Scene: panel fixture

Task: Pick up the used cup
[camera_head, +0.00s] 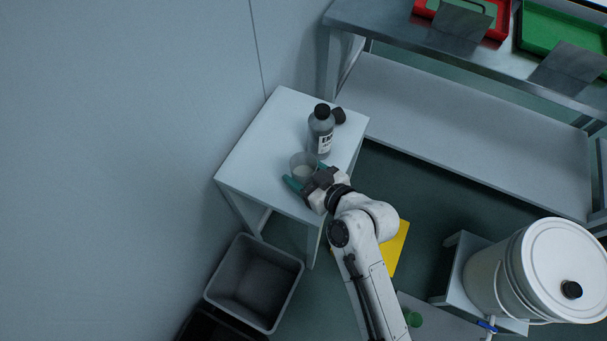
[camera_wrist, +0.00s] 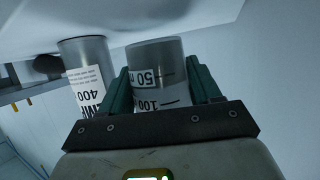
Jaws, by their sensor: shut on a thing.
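The used cup (camera_head: 303,163) is a small, clear, greyish beaker at the small white table. In the head view the gripper hides part of the cup. I cannot tell whether its base touches the tabletop.
A grey bin (camera_head: 254,281) stands below, and a white bucket (camera_head: 505,275) at right.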

